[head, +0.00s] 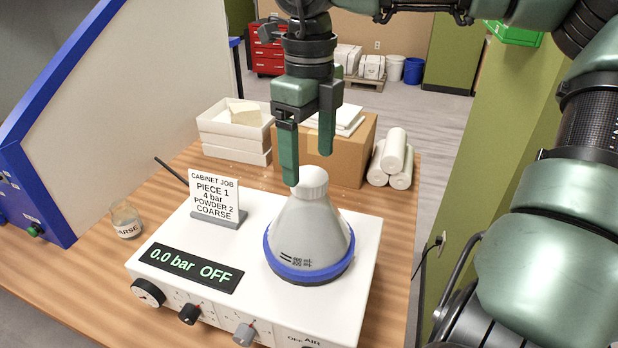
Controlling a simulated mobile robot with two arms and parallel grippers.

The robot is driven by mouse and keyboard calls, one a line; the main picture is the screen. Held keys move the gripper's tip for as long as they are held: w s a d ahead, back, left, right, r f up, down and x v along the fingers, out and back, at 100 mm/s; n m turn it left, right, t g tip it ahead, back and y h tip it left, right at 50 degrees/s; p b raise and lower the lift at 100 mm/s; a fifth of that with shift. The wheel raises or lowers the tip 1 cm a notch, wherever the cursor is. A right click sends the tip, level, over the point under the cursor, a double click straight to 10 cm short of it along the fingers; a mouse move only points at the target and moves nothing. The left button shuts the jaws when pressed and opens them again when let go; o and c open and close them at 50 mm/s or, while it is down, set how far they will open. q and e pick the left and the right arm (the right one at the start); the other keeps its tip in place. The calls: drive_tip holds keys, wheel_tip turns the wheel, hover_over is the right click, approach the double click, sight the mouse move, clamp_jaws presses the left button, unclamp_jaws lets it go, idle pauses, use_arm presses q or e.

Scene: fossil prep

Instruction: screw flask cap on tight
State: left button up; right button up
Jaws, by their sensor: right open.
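The flask (305,240) is a grey cone with a blue band round its base. It stands upright on the white control unit (350,305). A white ribbed cap (313,180) sits on its neck; I cannot tell how tight it is. My right gripper (308,165) points down over the flask, its two dark green fingers apart. The near finger's tip is just left of the cap and overlaps its edge in the picture; I cannot tell whether they touch. The other finger is behind and above the cap. My left gripper is not in view.
A sign (214,195) stands on the unit left of the flask, above a display reading 0.0 bar OFF (190,268). A glass jar (126,220) stands at left. White trays (235,130), a cardboard box (345,160) and white rolls (393,155) are behind.

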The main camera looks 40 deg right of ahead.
sight(309, 176)
wheel_tip(309, 176, down, 4)
drive_tip(key=b, duration=0.3)
drive_tip(key=shift+r, duration=0.2)
